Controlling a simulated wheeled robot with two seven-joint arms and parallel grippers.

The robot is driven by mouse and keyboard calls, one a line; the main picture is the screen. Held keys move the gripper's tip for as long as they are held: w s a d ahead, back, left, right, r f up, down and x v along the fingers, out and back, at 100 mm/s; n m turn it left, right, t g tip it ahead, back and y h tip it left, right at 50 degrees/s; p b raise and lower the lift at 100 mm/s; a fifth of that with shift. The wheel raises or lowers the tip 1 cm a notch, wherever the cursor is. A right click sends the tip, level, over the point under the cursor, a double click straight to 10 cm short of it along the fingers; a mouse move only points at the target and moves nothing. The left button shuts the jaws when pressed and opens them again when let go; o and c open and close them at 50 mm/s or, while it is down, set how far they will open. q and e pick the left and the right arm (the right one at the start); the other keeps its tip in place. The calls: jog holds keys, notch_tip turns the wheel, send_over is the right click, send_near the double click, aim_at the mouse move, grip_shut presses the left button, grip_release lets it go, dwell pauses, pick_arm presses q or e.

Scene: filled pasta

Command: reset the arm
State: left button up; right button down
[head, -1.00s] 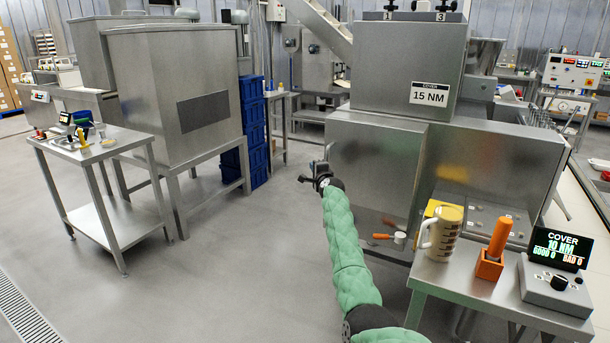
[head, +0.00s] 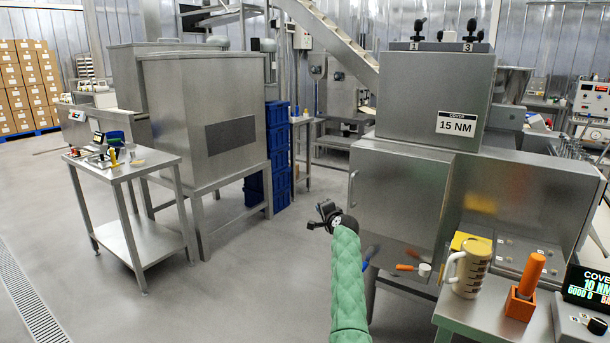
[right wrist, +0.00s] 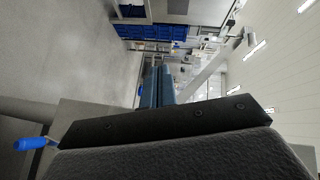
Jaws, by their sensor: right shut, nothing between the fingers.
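My right arm, in a green quilted sleeve, reaches up from the bottom of the head view. My right gripper (head: 318,221) is at its far end, held in the air over the floor and left of the steel machine's cabinet door. The right wrist view shows its two blue-grey fingers (right wrist: 157,88) lying together with nothing between them. My left gripper is not in the head view.
A steel machine (head: 400,190) labelled "COVER 15 NM" stands close on the right. A side table (head: 450,312) before it bears a beige jug (head: 470,268) and an orange-handled tool (head: 527,275). A small table (head: 130,170) stands left. The floor between is clear.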

jog(key=s+d+r+n+g, duration=0.2)
jog(key=s+r+n, duration=0.55)
jog(key=r, duration=0.55)
jog(key=s+d+n+g, duration=0.1)
jog(key=s+d+n, duration=0.2)
jog(key=s, duration=0.7)
pick_arm(q)
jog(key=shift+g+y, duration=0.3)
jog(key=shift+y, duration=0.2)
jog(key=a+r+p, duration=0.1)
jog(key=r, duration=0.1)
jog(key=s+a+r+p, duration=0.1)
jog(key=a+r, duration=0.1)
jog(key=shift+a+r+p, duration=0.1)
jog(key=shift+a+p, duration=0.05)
jog(key=shift+p, duration=0.2)
pick_arm(e)
jog(key=s+f+n+g+h, duration=0.1)
jog(key=s+f+g, duration=0.2)
jog(key=s+f, duration=1)
jog(key=s+d+f+n+g+h, duration=0.1)
jog(key=s+f+g, duration=0.2)
jog(key=s+f, duration=1)
jog(key=s+d+f+n+g+h, duration=0.1)
jog(key=s+f+g, duration=0.3)
jog(key=s, duration=3.4)
notch_tip(320, 180, down, 9)
jog(key=shift+r+h, duration=0.1)
jog(key=shift+h, duration=0.3)
